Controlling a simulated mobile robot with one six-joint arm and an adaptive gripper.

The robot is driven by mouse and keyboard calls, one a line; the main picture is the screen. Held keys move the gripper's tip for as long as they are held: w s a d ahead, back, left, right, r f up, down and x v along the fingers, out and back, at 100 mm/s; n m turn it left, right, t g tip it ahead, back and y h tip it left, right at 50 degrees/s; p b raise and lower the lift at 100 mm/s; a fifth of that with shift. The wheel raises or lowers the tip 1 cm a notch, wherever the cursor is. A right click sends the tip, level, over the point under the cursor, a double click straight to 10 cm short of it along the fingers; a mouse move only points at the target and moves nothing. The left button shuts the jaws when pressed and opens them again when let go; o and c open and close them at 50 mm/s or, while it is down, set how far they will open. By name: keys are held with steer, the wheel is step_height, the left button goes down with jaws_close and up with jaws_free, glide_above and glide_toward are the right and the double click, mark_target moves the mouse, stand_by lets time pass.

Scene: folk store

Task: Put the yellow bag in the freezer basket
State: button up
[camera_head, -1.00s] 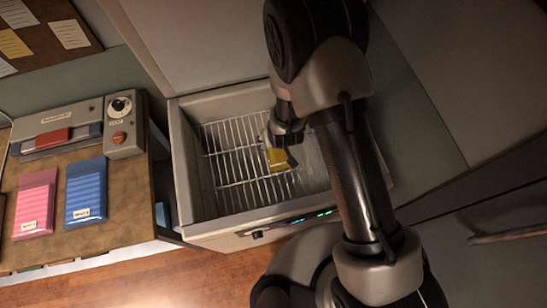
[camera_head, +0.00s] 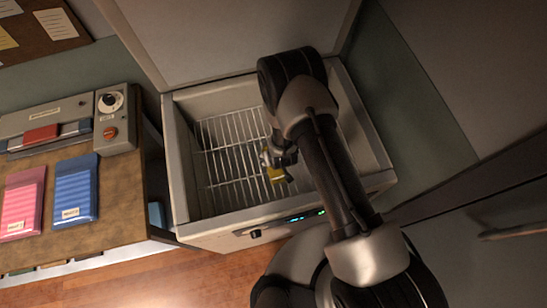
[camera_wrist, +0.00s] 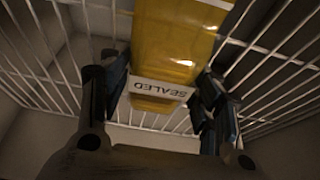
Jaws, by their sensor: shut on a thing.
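The yellow bag (camera_wrist: 176,42) is glossy with a white band reading "SEALED". It fills the upper middle of the wrist view, between the fingers of my gripper (camera_wrist: 163,98). In the head view the yellow bag (camera_head: 277,174) is small and partly covered by my gripper (camera_head: 278,160). My gripper is shut on the bag and points down inside the open freezer (camera_head: 180,170). The wire freezer basket (camera_head: 218,150) shows white bars below and around the bag. I cannot tell whether the bag touches the basket.
The freezer lid (camera_head: 230,35) stands open at the back. To the left, a worktop (camera_head: 120,185) carries a sealing machine (camera_head: 45,122), a pink bag (camera_head: 22,203) and a blue bag (camera_head: 76,190). The left part of the basket looks clear.

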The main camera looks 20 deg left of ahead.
steer(key=shift+f, duration=0.3)
steer(key=shift+f, duration=0.15)
steer(key=o, duration=1.1)
steer(key=shift+r, duration=0.2)
steer(key=shift+r, duration=0.3)
steer(key=p+v, duration=0.3)
steer(key=v, duration=0.8)
steer(key=shift+s+r, duration=0.15)
steer(key=shift+r, duration=0.1)
steer(key=shift+d, duration=0.1)
